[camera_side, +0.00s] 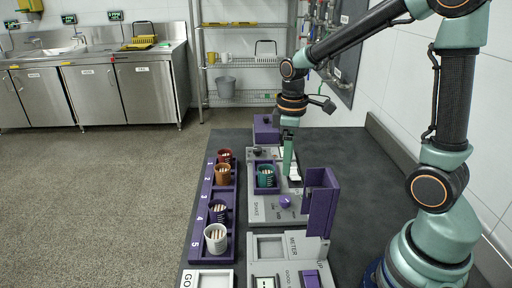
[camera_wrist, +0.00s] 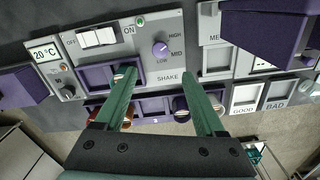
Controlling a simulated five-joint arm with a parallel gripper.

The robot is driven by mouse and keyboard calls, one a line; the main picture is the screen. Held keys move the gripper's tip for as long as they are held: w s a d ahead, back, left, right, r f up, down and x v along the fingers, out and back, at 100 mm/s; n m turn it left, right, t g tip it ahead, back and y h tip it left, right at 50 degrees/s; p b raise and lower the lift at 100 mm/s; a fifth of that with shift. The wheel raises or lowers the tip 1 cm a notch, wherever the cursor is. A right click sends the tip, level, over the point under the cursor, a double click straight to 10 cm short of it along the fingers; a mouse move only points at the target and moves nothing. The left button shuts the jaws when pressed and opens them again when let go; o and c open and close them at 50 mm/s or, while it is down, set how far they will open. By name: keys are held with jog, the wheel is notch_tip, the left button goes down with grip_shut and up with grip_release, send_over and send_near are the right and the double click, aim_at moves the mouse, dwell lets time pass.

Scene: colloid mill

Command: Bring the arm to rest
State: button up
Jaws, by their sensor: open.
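My gripper (camera_wrist: 158,82) is open in the wrist view, with its two green fingers wide apart and nothing visible between them. In the side view my gripper (camera_side: 289,158) points down over the grey shake station, just right of a teal cup (camera_side: 266,177). That cup stands upright in a purple recess of the station and holds pale sticks. In the wrist view the left finger crosses the shake recess (camera_wrist: 90,76) and hides part of it. I cannot tell whether the finger touches the cup.
A purple numbered rack (camera_side: 206,190) holds a red cup (camera_side: 224,155), an orange cup (camera_side: 222,174), a dark cup (camera_side: 218,212) and a white cup (camera_side: 215,239). A purple knob (camera_wrist: 160,48), white switch (camera_wrist: 97,37) and upright purple box (camera_side: 320,202) are nearby. The dark tabletop (camera_side: 350,170) is clear rightward.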

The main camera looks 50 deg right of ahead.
jog(key=shift+r, duration=0.1)
jog(key=s+a+r+m+t, duration=0.5)
jog(key=s+r+m, duration=0.1)
jog(key=r, duration=0.3)
jog(key=shift+r+t, duration=0.25)
jog(key=shift+t, duration=0.05)
